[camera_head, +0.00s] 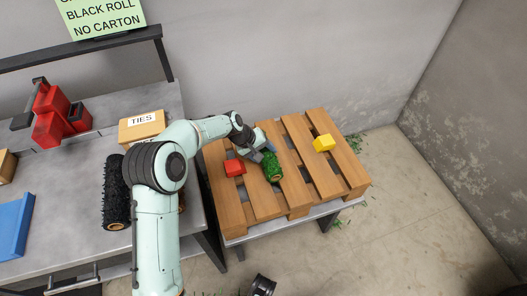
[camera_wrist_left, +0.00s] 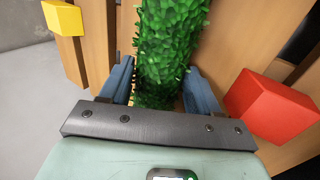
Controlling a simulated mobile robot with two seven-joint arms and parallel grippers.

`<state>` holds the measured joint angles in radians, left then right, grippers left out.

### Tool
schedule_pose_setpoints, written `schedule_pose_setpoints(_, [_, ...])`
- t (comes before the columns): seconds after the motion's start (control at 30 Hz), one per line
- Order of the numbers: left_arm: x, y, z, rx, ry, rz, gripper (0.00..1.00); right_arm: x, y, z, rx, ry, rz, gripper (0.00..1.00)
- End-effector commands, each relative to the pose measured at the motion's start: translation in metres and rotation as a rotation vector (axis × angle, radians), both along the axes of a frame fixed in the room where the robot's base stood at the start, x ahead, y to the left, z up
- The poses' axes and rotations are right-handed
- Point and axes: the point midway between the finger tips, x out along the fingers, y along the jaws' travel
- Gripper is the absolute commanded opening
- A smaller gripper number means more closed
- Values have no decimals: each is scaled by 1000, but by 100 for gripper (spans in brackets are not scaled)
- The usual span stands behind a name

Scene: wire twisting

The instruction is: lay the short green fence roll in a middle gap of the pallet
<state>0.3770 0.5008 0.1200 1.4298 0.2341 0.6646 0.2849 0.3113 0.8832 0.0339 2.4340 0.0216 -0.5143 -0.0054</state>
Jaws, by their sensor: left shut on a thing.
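The short green fence roll (camera_head: 272,166) is leafy with a tan end and lies over the slats of the wooden pallet (camera_head: 234,210), near its middle. My left gripper (camera_head: 263,153) is shut on the roll. In the left wrist view, its blue fingers (camera_wrist_left: 158,82) stand on both sides of the roll (camera_wrist_left: 168,45). The roll runs roughly along the slats. I cannot tell whether it rests down in a gap or is held just above.
A red block (camera_head: 234,168) sits on the pallet to the left of the roll, a yellow block (camera_head: 324,143) to the right. The pallet lies on a grey table. A black roll (camera_head: 116,190) and a TIES carton (camera_head: 142,127) are on the left bench. Green scraps litter the floor.

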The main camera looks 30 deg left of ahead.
Motion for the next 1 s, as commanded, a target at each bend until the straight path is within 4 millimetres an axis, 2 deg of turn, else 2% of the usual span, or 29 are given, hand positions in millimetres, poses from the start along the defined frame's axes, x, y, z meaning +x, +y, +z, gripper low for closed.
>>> schedule_pose_setpoints(0.63, [0,0,-17,0,0,0,27,0,0,-12,-1,3,0,43])
schedule_pose_setpoints(0.67, [0,0,-16,0,0,0,72,0,0,-12,-1,4,0,43])
schedule_pose_setpoints(0.7, [0,0,-16,0,0,0,84,0,0,-12,-1,4,0,43])
schedule_pose_setpoints(0.73, [0,0,-16,1,1,0,92,0,0,-12,0,5,0,43])
schedule_pose_setpoints(1.0, [-2,2,-19,2,8,0,92,-2,0,-12,1,8,1,43])
